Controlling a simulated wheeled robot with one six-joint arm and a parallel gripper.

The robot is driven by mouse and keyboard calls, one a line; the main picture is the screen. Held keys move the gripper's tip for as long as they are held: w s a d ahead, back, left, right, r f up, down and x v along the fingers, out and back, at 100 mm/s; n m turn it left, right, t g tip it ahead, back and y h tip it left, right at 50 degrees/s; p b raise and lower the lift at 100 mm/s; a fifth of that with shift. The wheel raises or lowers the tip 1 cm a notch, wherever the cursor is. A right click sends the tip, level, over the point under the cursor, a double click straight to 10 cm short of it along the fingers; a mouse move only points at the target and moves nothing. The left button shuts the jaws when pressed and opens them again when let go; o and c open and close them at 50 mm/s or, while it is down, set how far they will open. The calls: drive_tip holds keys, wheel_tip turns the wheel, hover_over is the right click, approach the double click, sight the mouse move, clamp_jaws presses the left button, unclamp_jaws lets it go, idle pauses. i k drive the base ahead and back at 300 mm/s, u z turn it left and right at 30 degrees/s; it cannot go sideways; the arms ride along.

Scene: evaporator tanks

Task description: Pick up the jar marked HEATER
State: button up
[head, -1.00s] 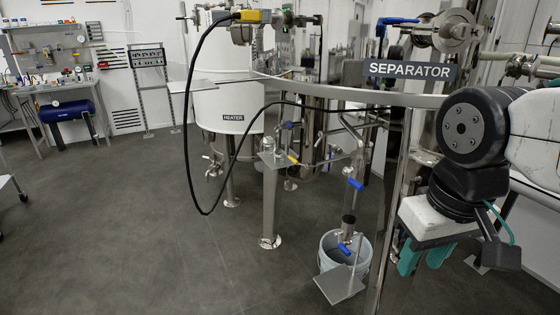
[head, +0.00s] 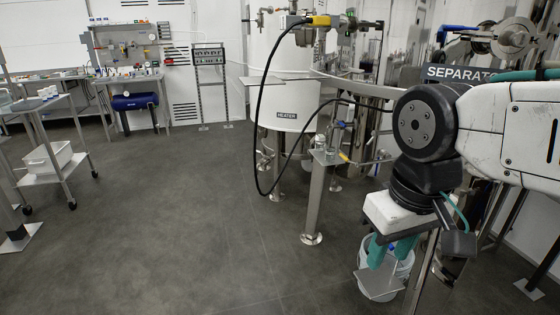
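I cannot make out a jar marked HEATER. A small metallic item (head: 319,141) sits on a post-mounted plate in front of the tank, too small to tell what it is.
A SEPARATOR sign (head: 455,72) and steel pipework are behind my arm. A black cable (head: 258,140) loops down before the tank. A trolley (head: 66,180) with a white bin (head: 47,157) stands left. A workbench (head: 130,78) is at the back left. The middle floor is clear.

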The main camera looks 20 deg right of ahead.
sight(330, 152)
drive_tip(key=u, duration=1.6)
drive_tip(key=i, duration=1.45)
drive_tip(key=z, duration=2.35)
